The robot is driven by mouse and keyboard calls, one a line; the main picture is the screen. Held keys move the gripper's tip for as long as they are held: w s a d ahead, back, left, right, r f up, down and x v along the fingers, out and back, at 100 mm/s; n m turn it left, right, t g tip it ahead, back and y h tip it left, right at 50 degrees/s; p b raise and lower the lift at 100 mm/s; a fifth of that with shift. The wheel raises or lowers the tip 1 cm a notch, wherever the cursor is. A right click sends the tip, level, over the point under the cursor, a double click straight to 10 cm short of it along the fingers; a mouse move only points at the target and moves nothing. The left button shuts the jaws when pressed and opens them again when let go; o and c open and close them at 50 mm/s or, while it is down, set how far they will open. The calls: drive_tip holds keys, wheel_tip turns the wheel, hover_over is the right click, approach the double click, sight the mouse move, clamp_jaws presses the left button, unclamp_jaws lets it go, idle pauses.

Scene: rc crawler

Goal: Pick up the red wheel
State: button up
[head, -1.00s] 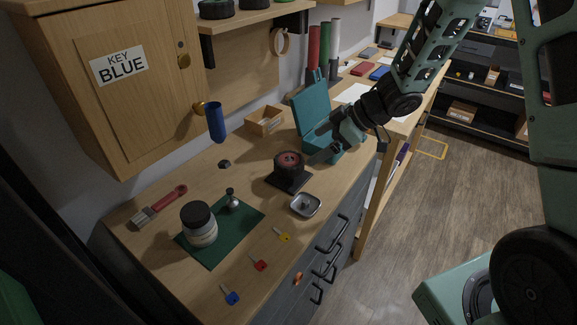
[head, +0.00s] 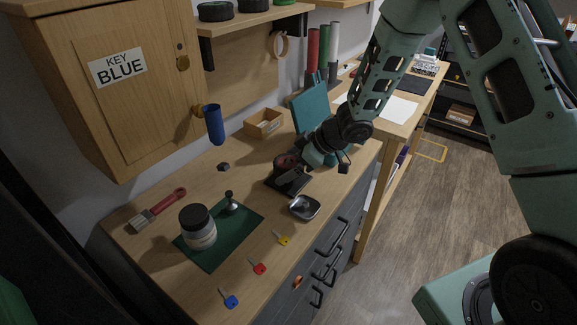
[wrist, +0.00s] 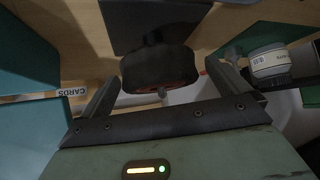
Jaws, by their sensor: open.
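The red wheel (head: 285,161) is a black tyre with a red hub, on a dark square stand (head: 277,184) on the wooden workbench. In the wrist view the wheel (wrist: 159,70) sits ahead of the palm, between the tips of my gripper (wrist: 163,74), with a finger on each side and visible gaps. My gripper (head: 293,172) is open and empty. I cannot tell whether either finger touches the wheel.
A teal case (head: 310,108) stands close behind my wrist. A small metal tray (head: 304,207) lies in front of the stand. A jar (head: 199,228) stands on a green mat (head: 213,257), with several keys in front. A wooden box (head: 264,122) is behind.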

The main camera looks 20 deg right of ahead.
drive_tip(key=c, duration=1.1)
drive_tip(key=shift+o, duration=0.2)
